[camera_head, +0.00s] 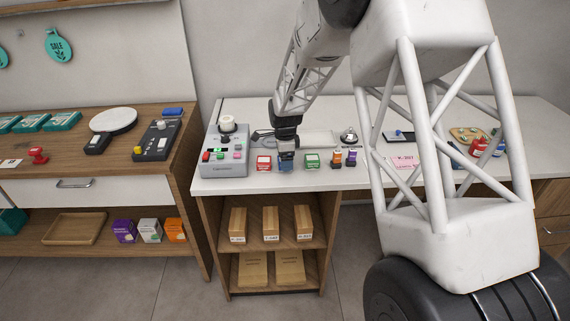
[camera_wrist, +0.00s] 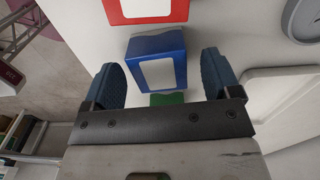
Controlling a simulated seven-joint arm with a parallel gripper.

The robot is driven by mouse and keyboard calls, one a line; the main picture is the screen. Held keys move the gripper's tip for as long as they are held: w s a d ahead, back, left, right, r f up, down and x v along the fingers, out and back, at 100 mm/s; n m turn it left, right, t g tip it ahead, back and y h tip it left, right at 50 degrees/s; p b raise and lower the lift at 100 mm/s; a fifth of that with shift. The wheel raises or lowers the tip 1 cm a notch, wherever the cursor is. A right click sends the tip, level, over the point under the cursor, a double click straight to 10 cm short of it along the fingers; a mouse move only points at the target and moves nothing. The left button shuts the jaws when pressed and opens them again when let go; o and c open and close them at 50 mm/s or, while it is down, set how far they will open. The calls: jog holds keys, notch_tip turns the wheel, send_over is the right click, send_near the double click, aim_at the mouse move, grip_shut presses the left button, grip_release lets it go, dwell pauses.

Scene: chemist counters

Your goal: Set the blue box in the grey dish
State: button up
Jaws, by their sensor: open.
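The blue box (camera_wrist: 157,60) with a white label stands on the white counter in the wrist view, lying between and just beyond the blue-padded fingers of my gripper (camera_wrist: 160,72). My gripper is open, and I cannot tell whether a finger touches the box. In the head view, my gripper (camera_head: 286,152) points down at the counter's front part and hides most of the blue box. The grey dish (camera_wrist: 303,20) is round and shows in part at the upper right of the wrist view, apart from the box.
A red box (camera_head: 264,163) and a green box (camera_head: 312,160) stand close on either side of my gripper. A pale tray lies behind.

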jog(key=shift+f, duration=0.55)
jog(key=c, duration=1.1)
jog(key=shift+r, duration=0.15)
jog(key=shift+r, duration=1.4)
jog(key=shift+s+r, duration=0.2)
jog(key=shift+r, duration=0.1)
jog(key=s+d+r, duration=0.1)
jog(key=s+d, duration=0.1)
jog(key=s, duration=1.3)
jog(key=shift+s+d+r, duration=0.2)
jog(key=shift+d, duration=0.05)
